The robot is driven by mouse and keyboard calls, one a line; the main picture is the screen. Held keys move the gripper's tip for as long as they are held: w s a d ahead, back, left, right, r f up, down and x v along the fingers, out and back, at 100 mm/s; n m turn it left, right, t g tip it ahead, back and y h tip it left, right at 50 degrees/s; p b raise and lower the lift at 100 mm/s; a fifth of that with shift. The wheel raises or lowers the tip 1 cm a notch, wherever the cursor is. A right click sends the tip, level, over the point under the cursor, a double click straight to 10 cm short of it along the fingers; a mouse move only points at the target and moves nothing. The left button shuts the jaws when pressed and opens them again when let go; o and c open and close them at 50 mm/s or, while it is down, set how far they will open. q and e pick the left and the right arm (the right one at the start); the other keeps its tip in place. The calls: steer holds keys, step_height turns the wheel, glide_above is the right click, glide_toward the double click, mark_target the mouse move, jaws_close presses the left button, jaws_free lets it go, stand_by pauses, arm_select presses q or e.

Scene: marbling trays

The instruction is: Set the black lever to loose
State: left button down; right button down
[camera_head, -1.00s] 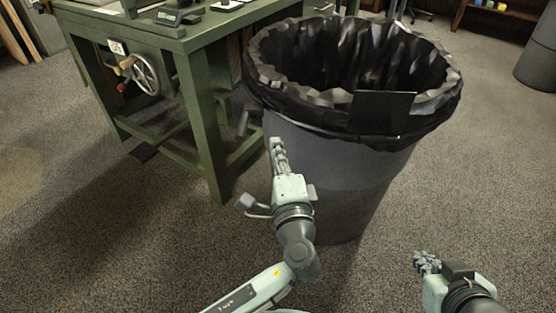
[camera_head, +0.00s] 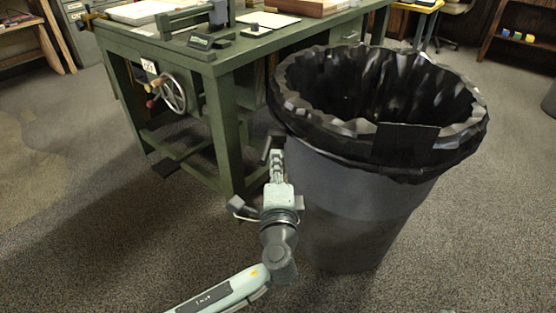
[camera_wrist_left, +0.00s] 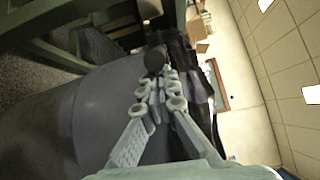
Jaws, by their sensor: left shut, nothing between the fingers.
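A dark lever-like piece (camera_head: 268,147) sticks out beside the right side of the green table, just at my left gripper's fingertips; it may be the black lever. In the left wrist view a round black knob (camera_wrist_left: 155,58) sits just beyond the fingertips. I cannot tell whether they touch it. My left gripper (camera_head: 277,154) is shut and empty, pointing away from me between the table and the bin. It also shows in the left wrist view (camera_wrist_left: 161,88). The lever's setting and any labels cannot be read. My right gripper is out of view.
A large grey bin (camera_head: 345,200) with a black liner stands close to the right of my left gripper. The green table (camera_head: 226,130) is at the left, with a handwheel (camera_head: 173,92) and colored knobs on its side. Carpet in the left foreground is clear.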

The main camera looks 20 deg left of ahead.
mark_target(261, 160)
arm_select(q)
steer(key=a+m+h, duration=0.1)
steer(key=h, duration=0.1)
steer(key=a+m+t+h, duration=0.1)
steer(key=h, duration=0.1)
steer(key=shift+s+a, duration=0.1)
steer(key=shift+s, duration=0.2)
steer(key=shift+a+m, duration=0.3)
steer(key=shift+a, duration=0.25)
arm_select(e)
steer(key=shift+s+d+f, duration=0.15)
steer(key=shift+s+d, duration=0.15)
